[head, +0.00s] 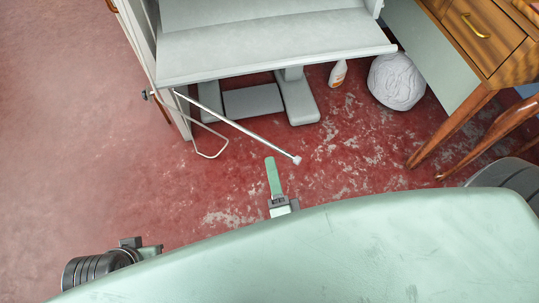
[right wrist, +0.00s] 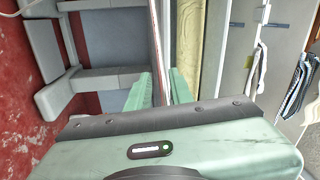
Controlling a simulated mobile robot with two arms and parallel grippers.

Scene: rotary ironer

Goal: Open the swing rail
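The swing rail (head: 240,128) is a thin pale rod with a white knob at its end. It slants out from the left side of the grey-white ironer (head: 270,45), across its front. My right gripper (head: 271,163) is just on the near side of the rail, its green finger pointing at it. In the right wrist view, the green fingertips stand apart, and a thin rod that looks like the rail (right wrist: 156,45) runs between or just beyond them. I see no grip on it. Part of my left arm shows at lower left; its fingers cannot be made out.
A wooden desk (head: 470,45) with a drawer stands at the right. A bent wire loop (head: 210,152) hangs at the ironer's left. The red floor at left is clear.

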